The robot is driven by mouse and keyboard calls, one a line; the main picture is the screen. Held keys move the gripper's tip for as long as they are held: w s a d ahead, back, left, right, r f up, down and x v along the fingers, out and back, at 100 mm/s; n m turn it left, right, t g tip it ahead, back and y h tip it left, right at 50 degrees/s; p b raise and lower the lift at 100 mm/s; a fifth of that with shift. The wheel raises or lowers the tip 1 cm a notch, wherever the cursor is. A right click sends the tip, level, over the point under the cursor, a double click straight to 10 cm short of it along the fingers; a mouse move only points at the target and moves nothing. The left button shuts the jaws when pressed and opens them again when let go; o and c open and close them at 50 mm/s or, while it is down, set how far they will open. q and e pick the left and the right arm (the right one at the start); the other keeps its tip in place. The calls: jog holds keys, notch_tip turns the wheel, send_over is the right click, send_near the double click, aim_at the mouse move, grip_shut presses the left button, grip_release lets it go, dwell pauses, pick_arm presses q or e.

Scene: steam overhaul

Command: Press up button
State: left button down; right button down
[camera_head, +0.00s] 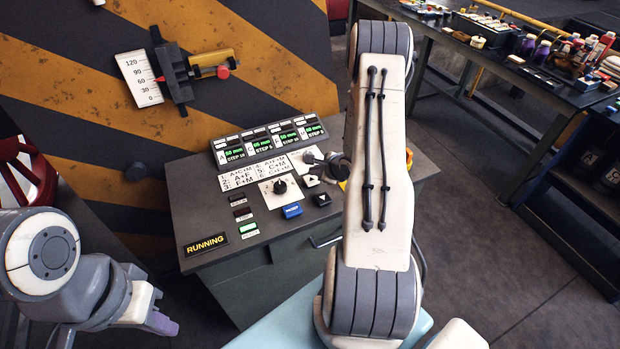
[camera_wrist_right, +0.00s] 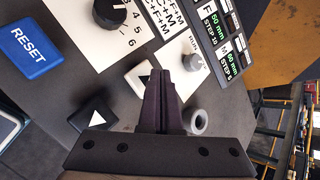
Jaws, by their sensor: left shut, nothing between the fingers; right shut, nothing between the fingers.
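A white button with a black triangle (camera_head: 311,180) sits on the grey console, just above a black button with a white triangle (camera_head: 322,199). In the right wrist view the white button (camera_wrist_right: 134,80) is partly covered by the fingers of my right gripper (camera_wrist_right: 158,73). They are shut and empty, with their tips by its edge; contact cannot be told. The black button (camera_wrist_right: 93,121) is clear of the fingers. In the head view my right arm hides much of the right gripper. My left gripper (camera_head: 161,323) is shut and empty at lower left, away from the console.
The console (camera_head: 215,200) also carries a blue RESET button (camera_head: 292,211), a rotary knob (camera_head: 280,186), green displays (camera_head: 288,136) and a lit RUNNING sign (camera_head: 206,244). A silver key switch (camera_wrist_right: 193,62) is beside the right fingers. A cluttered workbench (camera_head: 480,60) stands at upper right.

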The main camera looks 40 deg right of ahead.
aim_at(312, 181)
notch_tip(312, 181, up, 6)
jog(key=p, duration=0.6)
jog(key=shift+p, duration=0.35)
dwell(0.3)
jog(key=a+r+n+g+b, duration=0.2)
jog(key=a+r+n+b, duration=0.2)
jog(key=a+n, duration=0.65)
jog(key=a+r+n+g+b, duration=0.3)
jog(key=a+n, duration=0.4)
jog(key=a, duration=0.6)
jog(key=s+a+r+n+g+b, duration=0.1)
jog(key=s+a+n+b, duration=0.1)
jog(key=s+a+n, duration=0.3)
jog(key=s+a+r+n+g+y+b, duration=0.1)
jog(key=s+a+n, duration=0.4)
jog(key=s, duration=0.7)
jog(key=s+a+r+n+g+b, duration=0.2)
jog(key=s+a+n, duration=0.2)
jog(key=s+n, duration=0.3)
jog(key=s, duration=0.2)
jog(key=shift+s+a+b, duration=0.35)
jog(key=shift+a, duration=0.05)
